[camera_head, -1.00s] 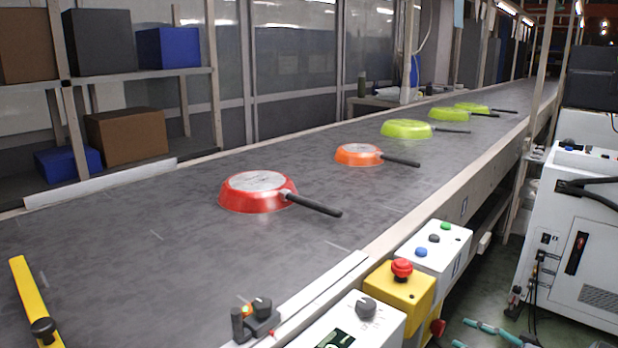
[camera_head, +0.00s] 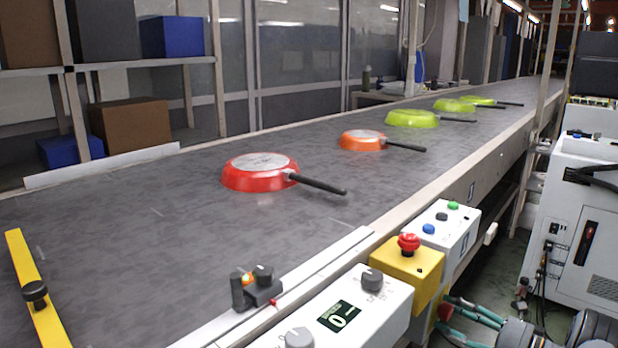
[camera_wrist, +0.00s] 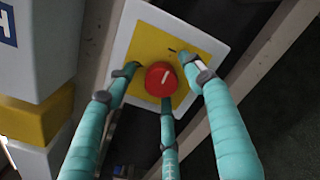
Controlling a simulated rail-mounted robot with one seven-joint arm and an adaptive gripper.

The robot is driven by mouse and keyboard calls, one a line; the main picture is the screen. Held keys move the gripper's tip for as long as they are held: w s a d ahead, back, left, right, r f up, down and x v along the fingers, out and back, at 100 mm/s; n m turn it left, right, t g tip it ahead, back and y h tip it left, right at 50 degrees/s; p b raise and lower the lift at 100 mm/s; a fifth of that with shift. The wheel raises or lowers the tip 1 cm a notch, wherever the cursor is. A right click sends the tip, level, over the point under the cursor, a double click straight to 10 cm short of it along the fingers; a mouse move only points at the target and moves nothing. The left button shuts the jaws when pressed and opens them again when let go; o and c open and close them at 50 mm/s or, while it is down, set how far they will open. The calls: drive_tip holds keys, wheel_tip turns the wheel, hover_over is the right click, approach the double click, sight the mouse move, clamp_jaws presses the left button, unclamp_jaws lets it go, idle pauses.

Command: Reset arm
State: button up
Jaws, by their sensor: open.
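My gripper (camera_wrist: 158,64) has three teal fingers spread open and empty. In the wrist view, the fingers stand around a red round knob (camera_wrist: 161,79) with a white mark, on a yellow panel (camera_wrist: 150,42) with a white border. I cannot tell whether they touch it. In the head view, my gripper (camera_head: 462,315) is low at the right, beside the conveyor-side control boxes. A red button (camera_head: 445,312) on the side of the yellow box (camera_head: 405,262) is close to the fingertips.
The grey conveyor (camera_head: 130,240) carries a red pan (camera_head: 240,181), an orange pan (camera_head: 355,144) and several green pans (camera_head: 412,119). A control box with dials (camera_head: 330,318), a button box (camera_head: 445,235) and an upright red button (camera_head: 408,243) line its edge. A white machine (camera_head: 585,220) stands right.

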drive_tip(key=n+b, duration=0.6)
drive_tip(key=b, duration=0.2)
drive_tip(key=shift+f, duration=0.15)
drive_tip(key=shift+b, duration=0.3)
idle(0.9)
